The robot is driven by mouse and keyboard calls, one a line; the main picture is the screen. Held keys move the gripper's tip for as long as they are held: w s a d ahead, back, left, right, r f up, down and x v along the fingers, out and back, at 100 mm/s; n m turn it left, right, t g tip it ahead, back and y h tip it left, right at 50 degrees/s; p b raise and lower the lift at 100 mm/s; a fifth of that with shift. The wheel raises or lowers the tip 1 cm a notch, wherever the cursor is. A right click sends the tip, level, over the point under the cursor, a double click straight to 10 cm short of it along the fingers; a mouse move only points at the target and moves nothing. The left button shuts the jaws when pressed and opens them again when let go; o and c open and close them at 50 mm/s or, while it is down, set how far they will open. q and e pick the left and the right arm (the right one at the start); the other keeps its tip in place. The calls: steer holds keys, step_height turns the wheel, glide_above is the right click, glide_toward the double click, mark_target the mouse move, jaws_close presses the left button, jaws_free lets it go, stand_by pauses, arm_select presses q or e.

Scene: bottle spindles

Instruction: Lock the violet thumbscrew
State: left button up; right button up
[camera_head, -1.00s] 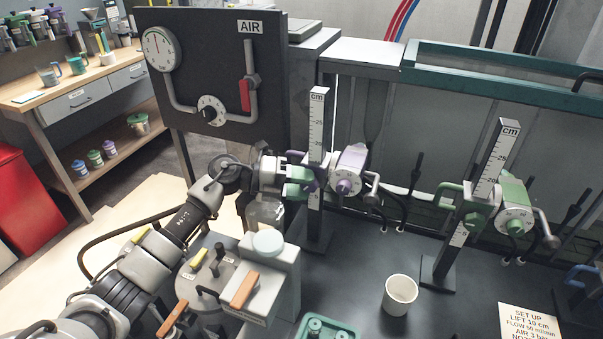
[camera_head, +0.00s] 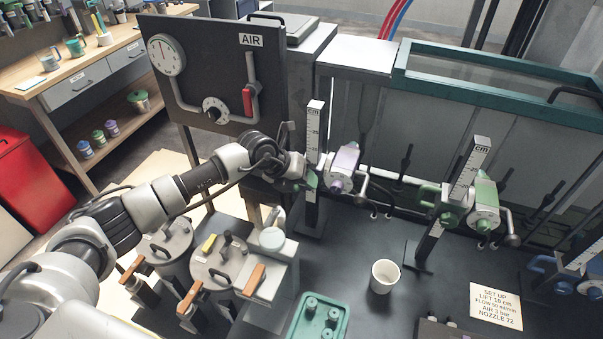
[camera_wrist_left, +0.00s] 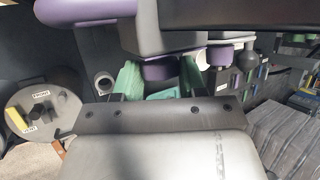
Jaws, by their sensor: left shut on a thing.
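The violet spindle unit (camera_head: 345,160) sits on the left upright cm post (camera_head: 315,125) in the head view, with a violet knob (camera_head: 336,187) facing front. My left gripper (camera_head: 311,181) is at the left side of this post, its green fingers partly hidden by its own wrist. In the left wrist view, the green fingers (camera_wrist_left: 158,80) stand either side of a violet thumbscrew (camera_wrist_left: 158,72) and are shut on it. Its threaded end is hidden. Another violet knob (camera_wrist_left: 220,56) shows to the right in that view, outside the fingers. My right gripper is not in view.
A second post with a green unit (camera_head: 483,203) stands to the right. A white cup (camera_head: 385,275) and a green tray (camera_head: 319,320) are on the dark bench. Lidded pots (camera_head: 220,262) lie under my left arm. The AIR panel (camera_head: 270,90) stands behind.

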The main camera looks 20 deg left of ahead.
arm_select(q)
steer(key=shift+r+y+p, duration=0.1)
steer(key=shift+y+p, duration=0.2)
steer(key=shift+y, duration=0.2)
steer(key=o, duration=0.9)
steer(key=shift+b+v, duration=1.8)
steer(key=shift+v, duration=3.5)
steer(key=shift+s, duration=0.1)
